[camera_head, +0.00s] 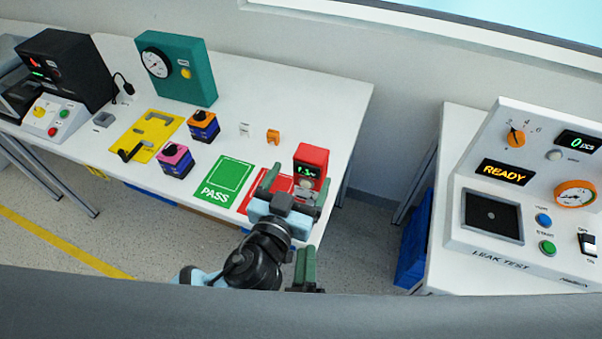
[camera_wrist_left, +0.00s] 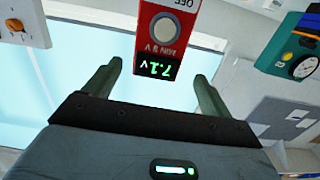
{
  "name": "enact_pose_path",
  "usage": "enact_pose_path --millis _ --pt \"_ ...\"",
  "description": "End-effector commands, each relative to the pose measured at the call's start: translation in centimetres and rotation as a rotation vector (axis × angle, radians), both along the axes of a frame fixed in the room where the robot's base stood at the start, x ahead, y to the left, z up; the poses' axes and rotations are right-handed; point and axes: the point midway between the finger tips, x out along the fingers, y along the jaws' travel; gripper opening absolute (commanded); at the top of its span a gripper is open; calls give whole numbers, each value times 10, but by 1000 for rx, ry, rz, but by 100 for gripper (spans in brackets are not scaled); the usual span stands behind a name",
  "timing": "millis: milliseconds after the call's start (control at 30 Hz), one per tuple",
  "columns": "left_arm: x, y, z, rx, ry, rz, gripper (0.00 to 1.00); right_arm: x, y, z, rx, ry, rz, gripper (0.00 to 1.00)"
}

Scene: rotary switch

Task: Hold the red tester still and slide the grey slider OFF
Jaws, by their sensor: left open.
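The red tester (camera_head: 312,153) stands upright near the front right of the white table, by the red mat. My left gripper (camera_head: 297,179) is open in front of it, its two green fingers spread. In the left wrist view the tester (camera_wrist_left: 150,45) appears upside down between the fingers, apart from both; its display reads 7.1 V. A round pale grey knob (camera_wrist_left: 165,28), apparently the slider, sits between the display and the word OFF. Its travel is not clear. My right gripper (camera_head: 305,262) shows only partly at the lower edge, below the left; its opening cannot be judged.
A green PASS mat (camera_head: 224,181) lies left of the red mat (camera_head: 250,204). Orange (camera_head: 203,126) and pink (camera_head: 175,161) topped blue blocks, a yellow plate (camera_head: 146,136) and a teal gauge box (camera_head: 180,75) stand farther left. A leak-test panel (camera_head: 470,228) stands on the right-hand table.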

Motion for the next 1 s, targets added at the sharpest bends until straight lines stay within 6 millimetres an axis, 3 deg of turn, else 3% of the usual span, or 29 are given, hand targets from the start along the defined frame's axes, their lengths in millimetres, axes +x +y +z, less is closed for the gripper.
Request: enact_pose_path --millis 167,467,1000 --pt "2 -5 16 -25 -39 0 84 0 0 0 0 0 0 36" --pt "10 -8 17 -29 -42 1 84 0 0 0 0 0 0 36" --pt "71 -28 17 -28 -41 0 84 0 0 0 0 0 0 36"
